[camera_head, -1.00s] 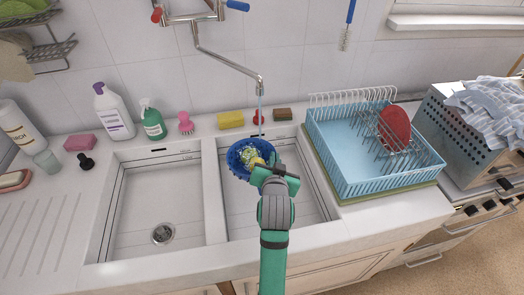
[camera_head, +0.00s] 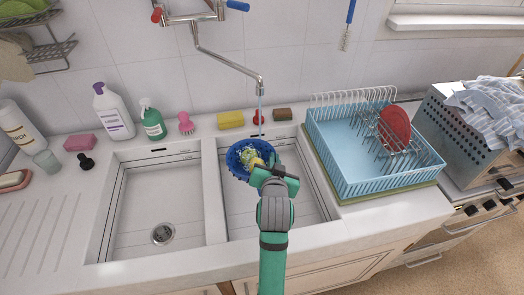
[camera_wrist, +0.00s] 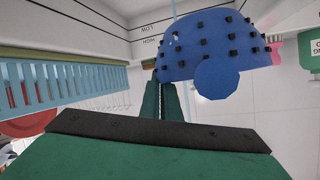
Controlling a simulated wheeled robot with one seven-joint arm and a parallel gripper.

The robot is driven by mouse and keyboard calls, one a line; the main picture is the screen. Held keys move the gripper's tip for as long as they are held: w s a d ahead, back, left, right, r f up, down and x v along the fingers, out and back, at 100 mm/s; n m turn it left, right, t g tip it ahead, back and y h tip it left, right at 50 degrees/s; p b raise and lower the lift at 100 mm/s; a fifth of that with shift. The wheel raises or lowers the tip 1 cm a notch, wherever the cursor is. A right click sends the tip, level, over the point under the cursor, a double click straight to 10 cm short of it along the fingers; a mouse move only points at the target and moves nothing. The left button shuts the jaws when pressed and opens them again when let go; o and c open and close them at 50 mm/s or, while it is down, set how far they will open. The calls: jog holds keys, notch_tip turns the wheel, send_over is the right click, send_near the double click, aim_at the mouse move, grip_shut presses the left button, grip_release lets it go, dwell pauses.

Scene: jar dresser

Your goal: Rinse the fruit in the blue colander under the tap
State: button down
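The blue colander (camera_head: 233,163) is over the right sink basin, with yellow and pale green fruit (camera_head: 250,157) in it. In the wrist view, the colander (camera_wrist: 200,45) shows its rounded outside with dark holes. My gripper (camera_head: 272,163) is at its right side, and in the wrist view its green fingers (camera_wrist: 160,98) are close together at the colander's edge. The tap (camera_head: 258,82) stands above and behind, and a thin bluish stream (camera_head: 260,108) falls from its spout toward the back of the colander. I cannot tell whether the stream meets the fruit.
The left basin (camera_head: 150,200) is empty. A blue dish rack (camera_head: 345,160) with a red plate stands right of the sink. A yellow sponge (camera_head: 231,120), pink brush (camera_head: 186,124) and green soap bottle (camera_head: 153,120) line the back ledge.

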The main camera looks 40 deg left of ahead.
jog(key=shift+s+r, duration=0.1)
jog(key=shift+r, duration=0.05)
jog(key=s+d+r, duration=0.1)
jog(key=s+r, duration=0.2)
jog(key=s, duration=0.1)
jog(key=shift+s+d+r, duration=0.15)
jog(key=shift+s+r, duration=0.2)
jog(key=shift+r, duration=0.05)
dwell(0.4)
dwell(1.0)
